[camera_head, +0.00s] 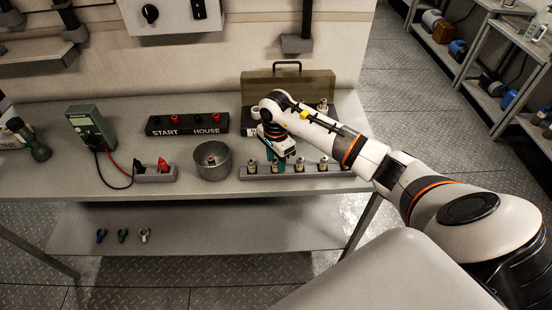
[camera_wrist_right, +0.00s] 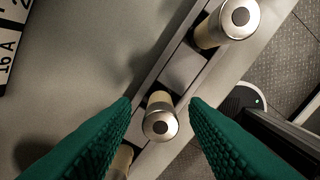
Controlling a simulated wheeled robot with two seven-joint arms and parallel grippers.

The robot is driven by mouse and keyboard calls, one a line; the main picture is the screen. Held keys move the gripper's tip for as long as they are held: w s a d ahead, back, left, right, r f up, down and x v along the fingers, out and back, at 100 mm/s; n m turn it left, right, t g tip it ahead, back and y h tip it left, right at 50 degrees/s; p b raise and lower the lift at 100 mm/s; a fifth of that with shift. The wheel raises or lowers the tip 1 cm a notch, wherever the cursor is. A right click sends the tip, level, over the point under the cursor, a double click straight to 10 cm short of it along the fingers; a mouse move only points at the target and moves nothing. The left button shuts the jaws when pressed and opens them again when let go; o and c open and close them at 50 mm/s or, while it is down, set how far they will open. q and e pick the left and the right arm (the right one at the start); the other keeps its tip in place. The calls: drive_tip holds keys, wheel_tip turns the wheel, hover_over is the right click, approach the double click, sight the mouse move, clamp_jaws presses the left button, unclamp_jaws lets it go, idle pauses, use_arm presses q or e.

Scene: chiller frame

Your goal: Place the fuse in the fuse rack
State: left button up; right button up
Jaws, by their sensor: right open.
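The fuse rack (camera_head: 342,171) is a long grey rail at the front right of the bench, with several cream fuses with silver caps standing along it. My right gripper (camera_head: 281,165) is over the left half of the rack, pointing down. In the right wrist view its green fingers (camera_wrist_right: 160,104) are open on either side of one fuse (camera_wrist_right: 160,118), with gaps to both sides. That fuse appears to stand in the rack. Other fuses show at upper right (camera_wrist_right: 228,25) and partly hidden at lower left (camera_wrist_right: 122,161). My left gripper is out of view.
A round metal pot (camera_head: 212,173) with a small item inside stands left of the rack. Behind are a START/HOUSE block (camera_head: 187,125) and an olive case (camera_head: 320,87). A green meter (camera_head: 90,125) with cables and a grey socket block (camera_head: 155,175) stand left.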

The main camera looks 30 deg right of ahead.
sight(276, 160)
drive_tip(key=shift+r, duration=0.4)
wheel_tip(276, 160, up, 12)
drive_tip(key=b, duration=0.3)
drive_tip(key=shift+f+b, duration=0.25)
drive_tip(key=shift+b, duration=0.05)
